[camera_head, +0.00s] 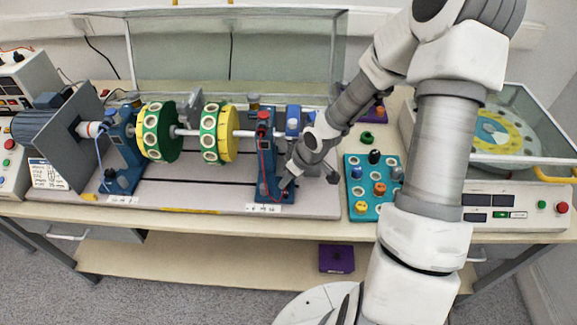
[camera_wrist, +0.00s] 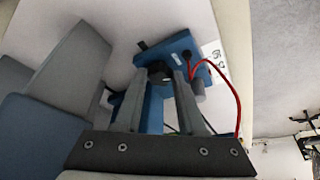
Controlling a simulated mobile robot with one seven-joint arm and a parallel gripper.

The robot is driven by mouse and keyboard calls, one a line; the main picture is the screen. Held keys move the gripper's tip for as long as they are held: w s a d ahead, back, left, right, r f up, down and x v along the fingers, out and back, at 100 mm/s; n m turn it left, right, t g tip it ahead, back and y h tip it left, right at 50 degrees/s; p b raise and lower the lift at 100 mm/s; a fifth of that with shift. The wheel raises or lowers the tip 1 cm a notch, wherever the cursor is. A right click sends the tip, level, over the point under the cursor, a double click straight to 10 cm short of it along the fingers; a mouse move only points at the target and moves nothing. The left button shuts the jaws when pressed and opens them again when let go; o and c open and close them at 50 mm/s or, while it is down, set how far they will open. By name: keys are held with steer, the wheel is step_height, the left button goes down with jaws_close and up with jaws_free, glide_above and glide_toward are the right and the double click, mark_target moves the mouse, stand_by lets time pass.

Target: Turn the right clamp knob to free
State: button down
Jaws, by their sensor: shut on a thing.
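The right blue bearing pedestal (camera_head: 265,150) stands on the grey rig bed, with a red cable running down its side. My gripper (camera_head: 287,182) reaches down from the right to the pedestal's foot. In the wrist view, my gripper's fingertips (camera_wrist: 164,76) are shut on the dark clamp knob (camera_wrist: 158,70) on the blue foot (camera_wrist: 178,48). The fingers partly hide the knob there, and in the head view I cannot make it out clearly. How far the knob is turned cannot be told.
A shaft with two green-and-yellow discs (camera_head: 158,131) runs left to a motor (camera_head: 50,135). In the wrist view, the red cable (camera_wrist: 238,100) loops close beside the right finger. A teal tray (camera_head: 358,214) of coloured parts and a balancing machine (camera_head: 505,205) stand to the right.

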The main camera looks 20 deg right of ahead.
steer(key=shift+d+r+n+g+y+p, duration=0.1)
steer(key=shift+n+g+y+p, duration=0.2)
steer(key=shift+n+p, duration=0.85)
steer(key=shift+c, duration=2.4)
jaws_free()
steer(key=p+v, duration=0.6)
steer(key=v, duration=1.1)
steer(key=shift+r, duration=0.1)
